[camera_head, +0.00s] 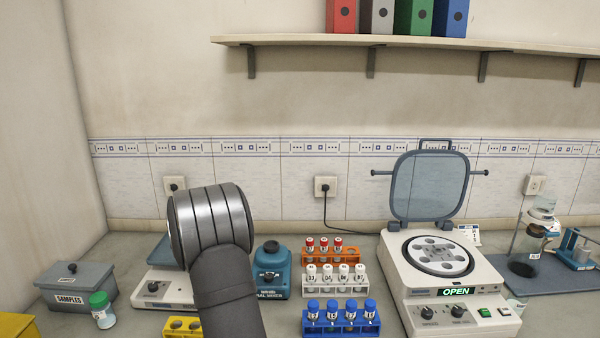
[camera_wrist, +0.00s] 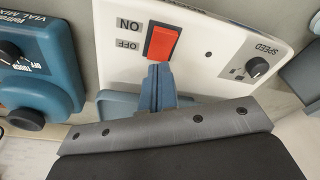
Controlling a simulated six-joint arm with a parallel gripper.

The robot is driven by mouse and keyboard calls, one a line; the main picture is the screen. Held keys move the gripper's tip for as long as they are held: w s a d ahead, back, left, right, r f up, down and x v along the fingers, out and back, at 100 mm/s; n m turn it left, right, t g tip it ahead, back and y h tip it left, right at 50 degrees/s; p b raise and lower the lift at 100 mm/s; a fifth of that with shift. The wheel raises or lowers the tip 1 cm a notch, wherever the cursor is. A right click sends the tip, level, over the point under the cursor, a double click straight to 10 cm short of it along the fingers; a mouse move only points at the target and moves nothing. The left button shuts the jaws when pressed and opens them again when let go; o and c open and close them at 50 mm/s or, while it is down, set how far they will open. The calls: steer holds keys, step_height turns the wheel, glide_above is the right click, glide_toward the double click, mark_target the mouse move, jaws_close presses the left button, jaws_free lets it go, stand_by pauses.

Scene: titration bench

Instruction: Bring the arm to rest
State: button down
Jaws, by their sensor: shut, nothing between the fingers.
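My gripper (camera_wrist: 160,78) shows in the wrist view with its two blue-grey fingers together and nothing between them. Its tips are just below the red ON/OFF switch (camera_wrist: 162,42) in the picture; I cannot tell whether they touch it. The switch is on a white device (camera_wrist: 215,45) with a SPEED knob (camera_wrist: 257,67). In the head view my arm rises in front of this white device (camera_head: 165,304) and hides its right part. The gripper itself is hidden there.
A blue vial mixer (camera_head: 272,272) stands right of the arm, near orange (camera_head: 345,256), white and blue (camera_head: 365,327) vial racks. An open centrifuge (camera_head: 440,290) is farther right. A grey samples box (camera_head: 75,284) and green-capped bottle (camera_head: 102,312) are left.

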step_height(320, 180, down, 2)
steer(key=shift+f, duration=0.15)
steer(key=s+d+r+n, duration=0.1)
steer(key=s+r+n, duration=0.1)
steer(key=r+n, duration=0.2)
steer(key=s+d+r+n+y, duration=0.1)
steer(key=r+n, duration=0.4)
steer(key=r, duration=0.5)
steer(key=shift+s+d+r, duration=0.35)
steer(key=shift+s+d, duration=0.1)
steer(key=shift+s, duration=0.15)
steer(key=c, duration=2.1)
jaws_free()
